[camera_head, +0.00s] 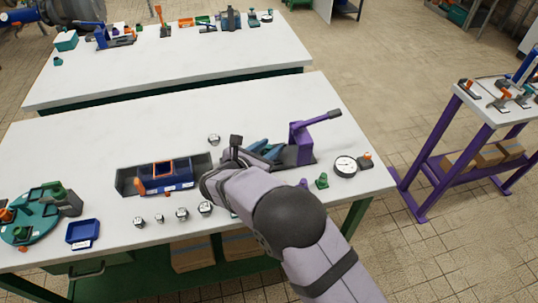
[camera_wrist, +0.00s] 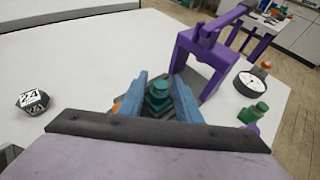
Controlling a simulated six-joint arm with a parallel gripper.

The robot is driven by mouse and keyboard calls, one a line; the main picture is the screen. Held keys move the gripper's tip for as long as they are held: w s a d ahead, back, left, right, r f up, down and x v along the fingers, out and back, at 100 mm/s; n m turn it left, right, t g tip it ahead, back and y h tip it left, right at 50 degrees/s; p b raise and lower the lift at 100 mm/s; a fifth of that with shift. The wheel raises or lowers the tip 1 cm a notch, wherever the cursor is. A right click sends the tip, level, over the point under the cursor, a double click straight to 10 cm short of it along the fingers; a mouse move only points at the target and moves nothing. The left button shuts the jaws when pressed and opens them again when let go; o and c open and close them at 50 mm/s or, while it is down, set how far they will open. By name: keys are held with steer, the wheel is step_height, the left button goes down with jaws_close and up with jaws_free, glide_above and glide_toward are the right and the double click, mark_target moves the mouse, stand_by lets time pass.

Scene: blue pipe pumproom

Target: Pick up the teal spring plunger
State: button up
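In the wrist view a teal stepped piece (camera_wrist: 158,97), which looks like the spring plunger, shows between the two blue fingers of my gripper (camera_wrist: 158,92). The fingers are apart, one on each side of it, and I cannot tell whether either touches it. Dark grey surface shows around the piece. In the head view my gripper (camera_head: 263,150) is over the table beside the purple toggle press, and the teal piece is hidden there.
The purple press (camera_head: 302,143) stands close to the right of my gripper, with its handle reaching right. A dark tray with a blue block (camera_head: 170,172) is to the left.

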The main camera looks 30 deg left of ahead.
jaws_close()
steer(key=shift+r, duration=0.1)
step_height(320, 180, up, 10)
steer(key=shift+f+b, duration=0.1)
steer(key=shift+b, duration=0.35)
stand_by(0.4)
